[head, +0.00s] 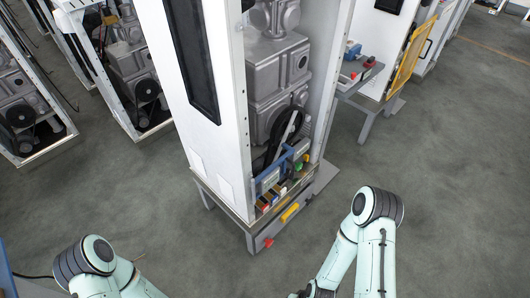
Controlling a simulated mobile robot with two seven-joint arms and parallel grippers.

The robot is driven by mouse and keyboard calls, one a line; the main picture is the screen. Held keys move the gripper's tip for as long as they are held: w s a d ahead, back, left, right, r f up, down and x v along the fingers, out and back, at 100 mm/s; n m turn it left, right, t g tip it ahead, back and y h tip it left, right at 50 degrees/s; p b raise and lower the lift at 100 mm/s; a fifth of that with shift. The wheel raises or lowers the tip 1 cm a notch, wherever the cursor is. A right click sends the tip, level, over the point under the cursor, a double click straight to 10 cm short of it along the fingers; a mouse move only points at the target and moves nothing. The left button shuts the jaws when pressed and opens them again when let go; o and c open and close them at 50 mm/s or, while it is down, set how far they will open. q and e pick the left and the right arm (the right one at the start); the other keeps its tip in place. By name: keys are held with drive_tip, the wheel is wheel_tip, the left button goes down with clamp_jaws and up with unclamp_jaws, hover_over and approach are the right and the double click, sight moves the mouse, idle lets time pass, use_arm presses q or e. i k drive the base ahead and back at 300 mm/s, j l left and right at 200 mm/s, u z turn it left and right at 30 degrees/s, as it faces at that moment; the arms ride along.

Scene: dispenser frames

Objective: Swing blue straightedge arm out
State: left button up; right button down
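Inside the open lower part of the white dispenser frame (215,150) in the middle, a blue bar-like part (285,161) sits low, near a black pulley and a pale upright strip. It looks like the blue straightedge arm, but it is small and partly covered by neighbouring parts, so its outline is hard to tell. My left arm comes in at the bottom left and my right arm at the bottom right. Both are apart from the frame. Their grippers are below the picture edge and cannot be seen.
The frame stands on a grey stand with a drawer (290,218) that has a yellow handle and a red knob. Coloured blocks (272,199) line its front ledge. Similar frames stand at the left; a grey side table (357,78) stands behind right.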

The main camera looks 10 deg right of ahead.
sight(268, 178)
drive_tip(key=k+l+u, duration=0.15)
drive_tip(key=k+l, duration=0.7)
drive_tip(key=l, duration=0.1)
